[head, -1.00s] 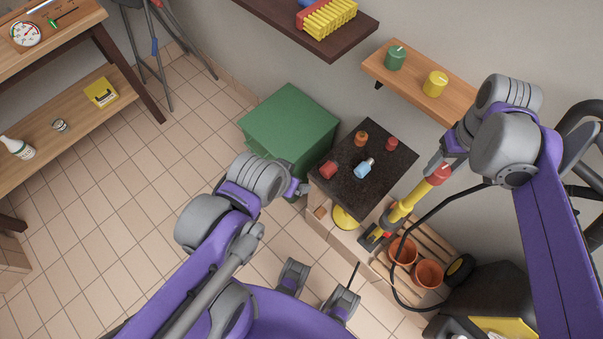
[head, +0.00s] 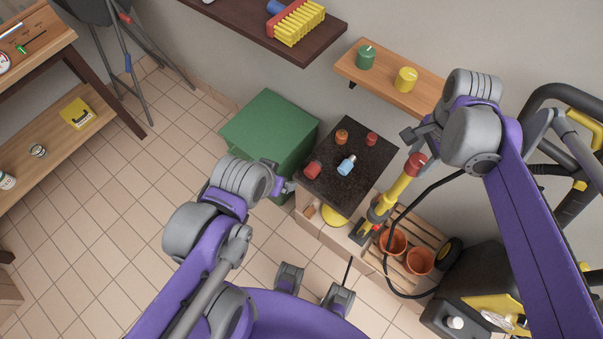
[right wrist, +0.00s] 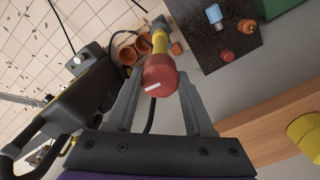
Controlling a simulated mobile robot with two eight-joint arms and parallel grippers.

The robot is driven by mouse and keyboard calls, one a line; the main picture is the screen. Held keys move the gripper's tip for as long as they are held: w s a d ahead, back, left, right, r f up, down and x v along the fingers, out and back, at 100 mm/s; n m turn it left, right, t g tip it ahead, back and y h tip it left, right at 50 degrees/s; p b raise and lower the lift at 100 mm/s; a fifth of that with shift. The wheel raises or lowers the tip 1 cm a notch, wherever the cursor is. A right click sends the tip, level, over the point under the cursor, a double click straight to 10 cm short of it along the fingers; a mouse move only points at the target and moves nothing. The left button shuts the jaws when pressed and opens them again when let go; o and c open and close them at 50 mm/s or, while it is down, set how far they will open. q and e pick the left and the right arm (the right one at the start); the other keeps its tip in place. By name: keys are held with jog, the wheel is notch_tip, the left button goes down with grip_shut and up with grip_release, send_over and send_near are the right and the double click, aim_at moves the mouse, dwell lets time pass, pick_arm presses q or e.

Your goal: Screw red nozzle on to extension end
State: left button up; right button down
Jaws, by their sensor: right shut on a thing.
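The red nozzle (head: 416,161) sits at the upper end of the yellow extension (head: 397,190), which leans up from beside the dark table. In the right wrist view the nozzle (right wrist: 160,76) shows its round end with a white mark, in line with the extension (right wrist: 160,42). My right gripper (right wrist: 161,98) has a finger on each side of the nozzle and is shut on it. Whether the thread is engaged is hidden. My left gripper (head: 285,187) is near the left edge of the dark table; its fingers are too small to tell open or shut.
The dark table (head: 349,190) bears several small red, orange and blue pieces. A green bin (head: 272,125) stands left of it. A wooden shelf (head: 430,92) with green and yellow knobs is behind. A black hose (head: 387,240) loops past clay pots (head: 420,260).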

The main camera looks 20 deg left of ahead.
jog(key=shift+c, duration=1)
grip_release()
notch_tip(320, 180, up, 11)
jog(key=s+d+f+n+t, duration=0.2)
jog(key=s+d+f+n, duration=0.1)
jog(key=s+f+n, duration=0.2)
jog(key=s+d+f+n+t+p, duration=0.1)
jog(key=s+d+f+n+t, duration=0.2)
jog(key=s+f+n, duration=0.3)
jog(key=s+f, duration=0.3)
jog(key=shift+d, duration=0.3)
